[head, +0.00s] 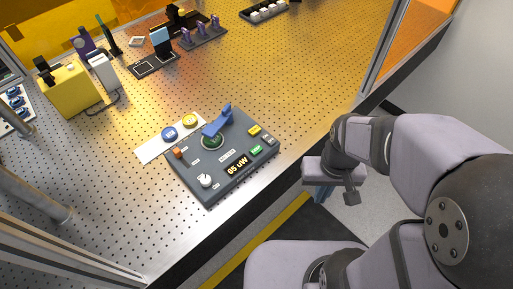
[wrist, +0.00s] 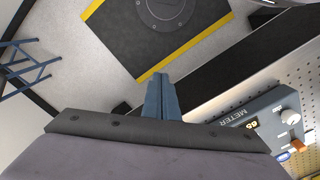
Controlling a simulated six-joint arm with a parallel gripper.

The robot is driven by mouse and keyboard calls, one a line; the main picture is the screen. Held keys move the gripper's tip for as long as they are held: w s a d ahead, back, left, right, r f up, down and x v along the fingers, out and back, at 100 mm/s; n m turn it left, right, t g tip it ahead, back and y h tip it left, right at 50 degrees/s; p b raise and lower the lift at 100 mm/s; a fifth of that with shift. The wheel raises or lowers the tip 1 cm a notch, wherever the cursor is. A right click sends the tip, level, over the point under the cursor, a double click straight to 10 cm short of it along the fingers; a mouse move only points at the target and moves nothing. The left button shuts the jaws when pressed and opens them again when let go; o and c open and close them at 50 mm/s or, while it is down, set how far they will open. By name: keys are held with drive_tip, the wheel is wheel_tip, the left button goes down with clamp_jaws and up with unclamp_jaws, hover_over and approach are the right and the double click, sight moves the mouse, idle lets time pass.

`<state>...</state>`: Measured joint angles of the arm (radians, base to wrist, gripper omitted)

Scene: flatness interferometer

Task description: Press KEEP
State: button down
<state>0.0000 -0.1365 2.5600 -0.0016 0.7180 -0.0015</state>
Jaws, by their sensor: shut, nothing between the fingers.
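The dark grey meter box (head: 225,170) sits near the table's front edge in the head view. Its display (head: 237,165) reads 65 UW. On its right part are a yellow button (head: 254,130), a green button (head: 257,149) and a grey button (head: 268,140); their lettering is too small to read, so I cannot tell which is KEEP. My gripper (head: 319,196) is shut and empty, off the table to the right of the box, apart from it. In the wrist view its blue fingers (wrist: 161,95) point toward the floor area; part of the meter box (wrist: 262,122) shows at right, its buttons not visible.
The box also carries a white knob (head: 206,180), an orange knob (head: 178,153) and a blue part (head: 217,121) over a round green spot. A white strip (head: 152,149) with blue and yellow discs lies behind it. A yellow block (head: 70,90) stands at far left.

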idle(0.3)
wheel_tip(320, 180, up, 10)
drive_tip(key=f+m+t+y+p, duration=0.1)
drive_tip(key=m+t+y+p, duration=0.4)
drive_tip(key=m, duration=1)
hover_over(256, 150)
drive_tip(key=d+b, duration=0.1)
drive_tip(key=b, duration=0.1)
drive_tip(key=y, duration=0.3)
drive_tip(key=shift+s+r+m, duration=0.15)
drive_tip(key=shift+r+m, duration=0.05)
drive_tip(key=shift+m, duration=0.2)
drive_tip(key=shift+f, duration=0.15)
wheel_tip(256, 150, down, 7)
drive_tip(key=b, duration=0.6)
drive_tip(key=shift+f+b, duration=0.75)
drive_tip(key=shift+b, duration=0.25)
